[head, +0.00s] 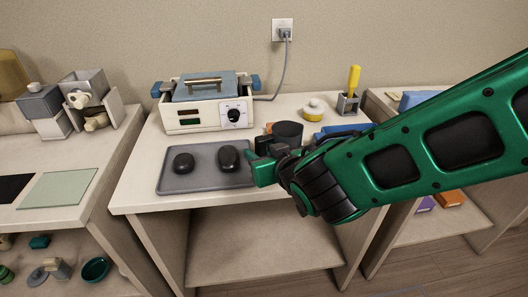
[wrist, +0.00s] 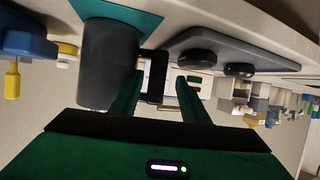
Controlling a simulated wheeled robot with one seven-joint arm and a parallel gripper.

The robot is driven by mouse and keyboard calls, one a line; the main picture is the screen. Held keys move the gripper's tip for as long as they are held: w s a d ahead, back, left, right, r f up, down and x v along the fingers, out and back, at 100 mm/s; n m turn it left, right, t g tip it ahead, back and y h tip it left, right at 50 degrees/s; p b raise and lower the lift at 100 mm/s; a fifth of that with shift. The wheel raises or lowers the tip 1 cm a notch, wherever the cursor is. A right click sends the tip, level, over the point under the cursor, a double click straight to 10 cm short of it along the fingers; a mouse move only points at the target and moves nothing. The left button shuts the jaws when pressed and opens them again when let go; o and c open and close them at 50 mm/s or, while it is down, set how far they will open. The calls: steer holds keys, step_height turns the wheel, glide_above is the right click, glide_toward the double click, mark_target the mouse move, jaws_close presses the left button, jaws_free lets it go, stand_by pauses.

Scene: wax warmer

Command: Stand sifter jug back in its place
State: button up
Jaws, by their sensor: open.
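The sifter jug, a dark grey cylinder (head: 288,132), is at the middle right of the table, partly hidden by my gripper. In the wrist view the jug (wrist: 107,65) is close on the left, and its dark square handle (wrist: 157,72) shows between my fingers. A teal patch (wrist: 135,16) shows at the jug's base end; I cannot tell whether the jug rests on it. My gripper (head: 260,158) is in front of the jug on the left. Its fingers are open in the wrist view (wrist: 160,85), one on each side of the handle, with no clear grip.
A grey tray (head: 203,185) with two black stones (head: 229,158) lies left of my gripper. The wax warmer (head: 207,103) stands behind.

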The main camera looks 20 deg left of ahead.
steer(key=v, duration=0.8)
stand_by(1.7)
stand_by(0.4)
